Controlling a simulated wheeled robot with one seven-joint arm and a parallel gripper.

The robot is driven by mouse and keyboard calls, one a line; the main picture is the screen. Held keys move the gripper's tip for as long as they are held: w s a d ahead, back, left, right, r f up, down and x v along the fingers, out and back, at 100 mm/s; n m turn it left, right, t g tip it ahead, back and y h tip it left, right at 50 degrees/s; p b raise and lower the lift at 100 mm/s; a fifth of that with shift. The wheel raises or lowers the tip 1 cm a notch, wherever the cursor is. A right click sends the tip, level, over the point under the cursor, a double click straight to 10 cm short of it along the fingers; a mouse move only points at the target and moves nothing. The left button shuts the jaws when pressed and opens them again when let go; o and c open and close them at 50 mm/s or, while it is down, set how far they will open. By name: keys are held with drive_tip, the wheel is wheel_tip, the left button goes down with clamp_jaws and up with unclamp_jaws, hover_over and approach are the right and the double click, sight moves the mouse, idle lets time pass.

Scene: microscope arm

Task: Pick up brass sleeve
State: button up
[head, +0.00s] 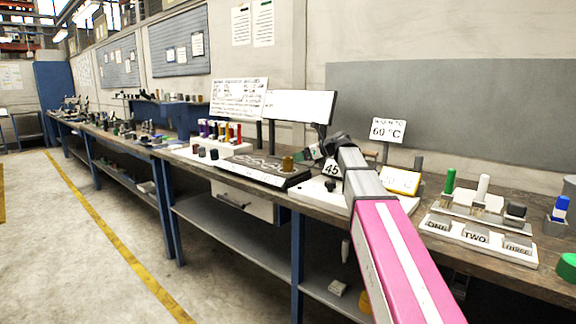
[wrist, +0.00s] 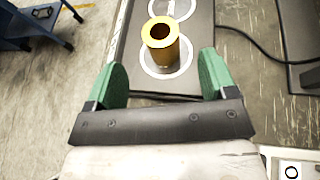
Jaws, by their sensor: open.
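The brass sleeve (wrist: 162,50) is a hollow golden cylinder standing upright, with its dark bore visible from above. It stands on a white ring marking of a dark plate (wrist: 198,64) in the wrist view. In the head view the sleeve (head: 287,163) shows small at the right end of the dark plate (head: 245,171). My gripper (wrist: 162,75) is open, with green fingers to the left and right of the sleeve's lower part in the picture. No contact between fingers and sleeve shows.
A rack with several coloured vials (head: 222,135) stands behind the plate at left. A black cable (wrist: 255,42) lies right of the plate. A tray labelled ONE, TWO, THREE (head: 478,236) stands on the bench at right.

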sight(288, 158)
drive_tip(key=x, duration=0.7)
drive_tip(key=shift+w+a+f, duration=0.2)
drive_tip(key=shift+a+f, duration=0.05)
drive_tip(key=shift+f, duration=0.1)
drive_tip(key=c, duration=1.3)
